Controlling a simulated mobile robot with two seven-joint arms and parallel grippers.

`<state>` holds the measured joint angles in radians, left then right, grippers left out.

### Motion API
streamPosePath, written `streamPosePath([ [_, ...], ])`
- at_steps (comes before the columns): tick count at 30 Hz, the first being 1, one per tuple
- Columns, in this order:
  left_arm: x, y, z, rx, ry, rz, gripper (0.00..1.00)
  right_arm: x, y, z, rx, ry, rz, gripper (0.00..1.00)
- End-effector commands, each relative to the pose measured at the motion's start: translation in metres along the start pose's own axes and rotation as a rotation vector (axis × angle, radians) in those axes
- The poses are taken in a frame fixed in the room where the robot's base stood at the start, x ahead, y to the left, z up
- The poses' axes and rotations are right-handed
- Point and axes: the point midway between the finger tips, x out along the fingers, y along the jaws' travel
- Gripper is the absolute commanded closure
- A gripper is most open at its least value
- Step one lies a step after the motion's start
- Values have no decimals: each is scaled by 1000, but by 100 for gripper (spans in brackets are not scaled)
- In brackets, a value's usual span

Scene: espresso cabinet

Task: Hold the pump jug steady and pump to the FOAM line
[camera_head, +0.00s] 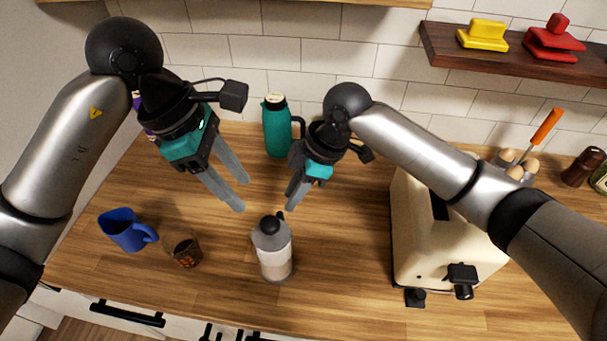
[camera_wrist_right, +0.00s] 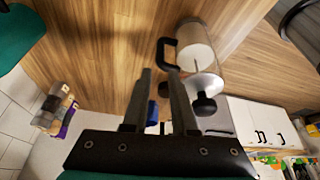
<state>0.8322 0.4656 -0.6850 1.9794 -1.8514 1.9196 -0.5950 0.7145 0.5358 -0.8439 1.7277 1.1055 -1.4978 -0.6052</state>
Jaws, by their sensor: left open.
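The pump jug (camera_head: 274,262) stands upright on the wooden counter, with a clear body, whitish contents, a grey top and a black knob. It also shows in the right wrist view (camera_wrist_right: 197,45), with its black handle. I cannot make out a FOAM line. My left gripper (camera_head: 242,196) is open and empty, above and behind the jug to the left. My right gripper (camera_head: 292,199) is behind the jug and slightly right; its fingers (camera_wrist_right: 159,72) are apart and empty in the wrist view, with the tips close to the handle. I cannot tell whether they touch it.
A blue mug (camera_head: 122,231) and a small dark cup (camera_head: 187,252) stand left of the jug. A teal flask (camera_head: 277,128) stands behind, near the tiled wall. A cream machine (camera_head: 430,245) stands to the right. Bare counter lies between it and the jug.

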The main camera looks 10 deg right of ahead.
Motion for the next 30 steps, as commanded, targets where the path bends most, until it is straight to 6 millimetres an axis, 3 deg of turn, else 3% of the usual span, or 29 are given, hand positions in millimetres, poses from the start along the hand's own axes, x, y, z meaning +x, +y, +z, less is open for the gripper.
streamPosePath([
  [6,0,0,0,0,0,0,50,43,-1,0,2,-1,-3,74],
  [12,0,0,0,0,0,0,50,67,0,0,1,-1,0,74],
  [25,0,0,0,0,0,0,50,76,0,0,1,-1,1,74],
  [30,0,0,0,0,0,0,50,76,0,1,1,-1,1,93],
])
